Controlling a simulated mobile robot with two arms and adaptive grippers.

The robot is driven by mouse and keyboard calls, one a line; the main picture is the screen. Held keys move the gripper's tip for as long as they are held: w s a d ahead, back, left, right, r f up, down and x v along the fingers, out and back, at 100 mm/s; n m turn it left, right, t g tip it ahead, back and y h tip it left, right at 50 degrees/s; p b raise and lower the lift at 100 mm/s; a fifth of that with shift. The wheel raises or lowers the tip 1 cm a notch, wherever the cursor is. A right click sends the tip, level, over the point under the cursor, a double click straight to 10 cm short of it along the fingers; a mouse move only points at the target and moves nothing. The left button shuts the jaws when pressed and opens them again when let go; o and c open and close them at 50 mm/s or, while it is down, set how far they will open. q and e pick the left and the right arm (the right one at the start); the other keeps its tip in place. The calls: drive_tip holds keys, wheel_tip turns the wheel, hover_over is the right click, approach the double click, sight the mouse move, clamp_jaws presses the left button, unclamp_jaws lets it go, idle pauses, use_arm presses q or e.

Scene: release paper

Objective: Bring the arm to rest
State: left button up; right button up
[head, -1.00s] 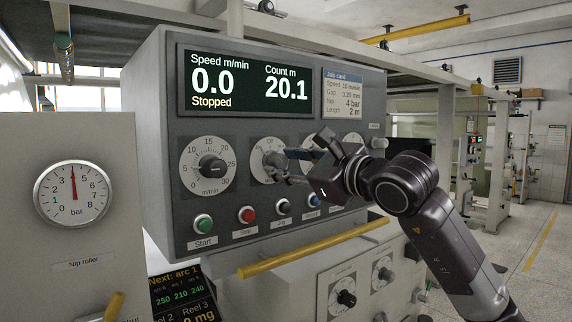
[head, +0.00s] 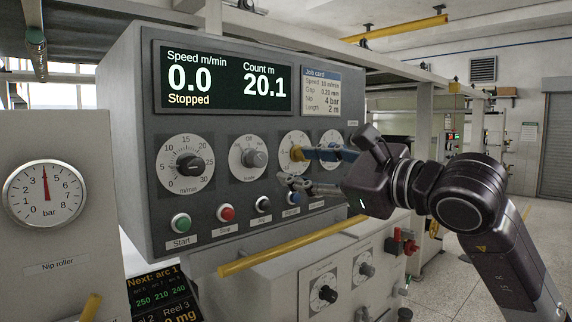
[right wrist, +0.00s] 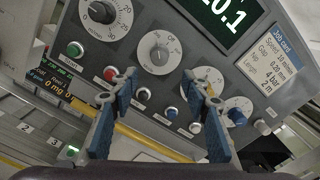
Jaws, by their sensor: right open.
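My right gripper (head: 294,168) is in front of the right half of the grey control panel (head: 135,140), coming in from the right. Its blue-padded fingers are apart with nothing between them, as the right wrist view (right wrist: 158,84) also shows. In the head view one finger overlaps the third white dial (head: 289,142). The wrist view shows a gap between the fingers and the panel face. The display (head: 229,80) reads 0.0 m/min, Stopped and Count 20.1 m. My left gripper is not in view.
The speed dial (head: 187,165) and the Off dial (head: 249,158) are uncovered. Green (head: 181,223) and red (head: 226,213) buttons sit below. A yellow rail (head: 290,248) juts out under the panel. The nip gauge (head: 45,193) stands at left. Open floor (head: 512,240) lies at right.

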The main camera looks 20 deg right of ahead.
drive_tip(key=shift+s+d, duration=0.15)
drive_tip(key=shift+s, duration=0.35)
